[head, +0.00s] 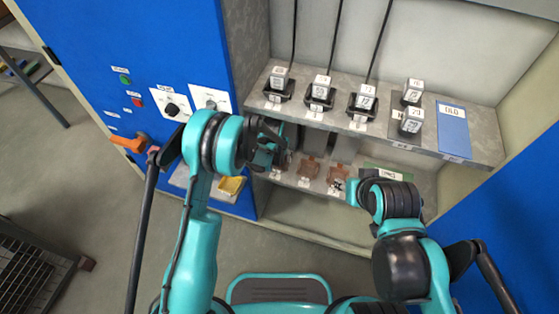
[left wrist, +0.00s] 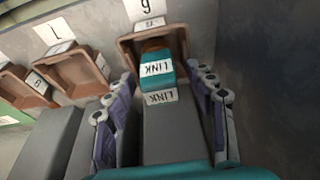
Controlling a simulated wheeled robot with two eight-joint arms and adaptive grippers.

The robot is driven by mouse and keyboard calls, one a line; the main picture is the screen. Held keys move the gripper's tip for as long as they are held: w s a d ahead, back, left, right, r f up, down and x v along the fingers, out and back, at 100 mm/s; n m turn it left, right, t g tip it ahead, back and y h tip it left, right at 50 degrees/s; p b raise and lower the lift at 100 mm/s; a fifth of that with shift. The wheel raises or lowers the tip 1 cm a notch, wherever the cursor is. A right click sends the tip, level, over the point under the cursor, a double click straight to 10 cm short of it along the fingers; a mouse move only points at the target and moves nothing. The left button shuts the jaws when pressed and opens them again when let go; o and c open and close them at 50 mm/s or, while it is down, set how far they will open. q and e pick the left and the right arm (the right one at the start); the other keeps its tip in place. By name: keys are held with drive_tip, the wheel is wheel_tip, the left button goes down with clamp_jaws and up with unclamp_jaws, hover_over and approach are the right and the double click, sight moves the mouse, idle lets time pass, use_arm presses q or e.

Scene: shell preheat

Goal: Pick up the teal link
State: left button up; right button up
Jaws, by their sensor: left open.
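The teal link (left wrist: 158,70) is a small teal block with a white LINK label. In the left wrist view it sits at the mouth of a brown bin (left wrist: 181,42) below a card marked like a 9 or g. My left gripper (head: 276,150) is open, and in its wrist view the fingers (left wrist: 163,88) stand on either side of the link, with gaps visible. In the head view my left arm and gripper hide the link. My right gripper (head: 345,188) is near the lower shelf, mostly hidden by its own wrist, and its jaws cannot be made out.
More brown bins (left wrist: 73,75) stand left of the link's bin in the wrist view. A grey wall (left wrist: 270,70) rises close on the right. An upper shelf (head: 335,119) with several labelled blocks in black holders overhangs the lower shelf. A blue panel (head: 453,131) lies at its right.

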use_arm(q)
drive_tip(key=shift+f, duration=0.25)
clamp_jaws()
drive_tip(key=shift+r, duration=0.15)
